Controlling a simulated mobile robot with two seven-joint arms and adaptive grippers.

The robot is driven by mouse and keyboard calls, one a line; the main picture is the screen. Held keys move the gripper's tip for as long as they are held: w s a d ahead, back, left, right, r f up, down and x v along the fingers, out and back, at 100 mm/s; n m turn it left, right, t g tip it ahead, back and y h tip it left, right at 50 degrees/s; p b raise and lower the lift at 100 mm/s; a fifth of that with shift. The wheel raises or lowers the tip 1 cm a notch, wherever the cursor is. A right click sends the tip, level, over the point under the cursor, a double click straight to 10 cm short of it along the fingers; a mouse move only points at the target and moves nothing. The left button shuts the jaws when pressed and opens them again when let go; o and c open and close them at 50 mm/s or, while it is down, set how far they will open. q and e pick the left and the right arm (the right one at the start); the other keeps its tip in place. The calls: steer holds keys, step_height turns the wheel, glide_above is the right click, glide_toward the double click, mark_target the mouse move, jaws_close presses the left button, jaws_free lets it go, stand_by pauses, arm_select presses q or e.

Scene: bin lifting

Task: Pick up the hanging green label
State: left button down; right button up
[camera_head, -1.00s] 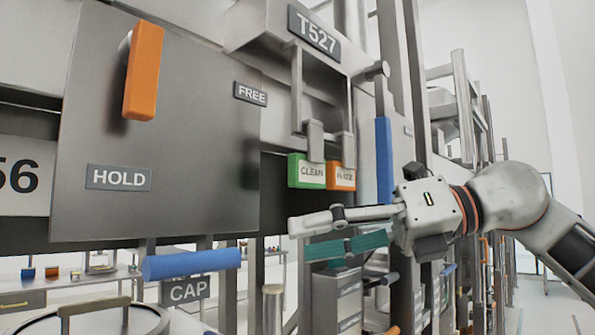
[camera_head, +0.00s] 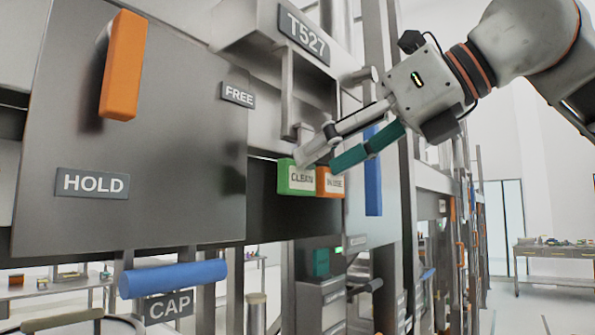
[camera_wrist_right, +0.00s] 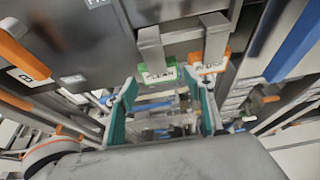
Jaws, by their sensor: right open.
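The green label (camera_head: 297,178), reading CLEAN, hangs from a grey hook on the machine front in the head view. It also shows in the right wrist view (camera_wrist_right: 157,75), ahead of the fingers. My right gripper (camera_head: 321,163) comes down from the upper right, its fingertips at the labels' upper edges. The teal-lined fingers stand apart in the right wrist view (camera_wrist_right: 162,88), with nothing held between them. I cannot tell whether a fingertip touches a label. My left gripper is not in view.
An orange label (camera_head: 330,183) hangs directly right of the green one. A blue bar (camera_head: 373,185) stands upright farther right. A large grey panel with an orange handle (camera_head: 124,66) and a HOLD sign (camera_head: 92,184) is at the left. A blue horizontal handle (camera_head: 174,279) sits below.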

mark_target(307, 169)
steer(key=p+x, duration=0.1)
steer(key=x, duration=0.3)
steer(key=shift+w+a+f, duration=0.15)
steer(key=shift+a+f, duration=0.1)
steer(key=shift+a, duration=0.05)
steer(key=shift+d, duration=0.15)
steer(key=shift+c, duration=0.7)
steer(key=c, duration=0.5)
steer(key=shift+r, duration=0.45)
steer(key=shift+s+d+r+b, duration=0.25)
steer(key=shift+s+d+b, duration=0.1)
steer(key=shift+s+d, duration=1.75)
steer(key=shift+s+d+r+b, duration=0.2)
steer(key=shift+s+d+b, duration=0.2)
steer(key=shift+s+d, duration=1.75)
steer(key=shift+s+d+r+b, duration=0.3)
steer(key=shift+s+d, duration=0.85)
steer(key=shift+d, duration=1.85)
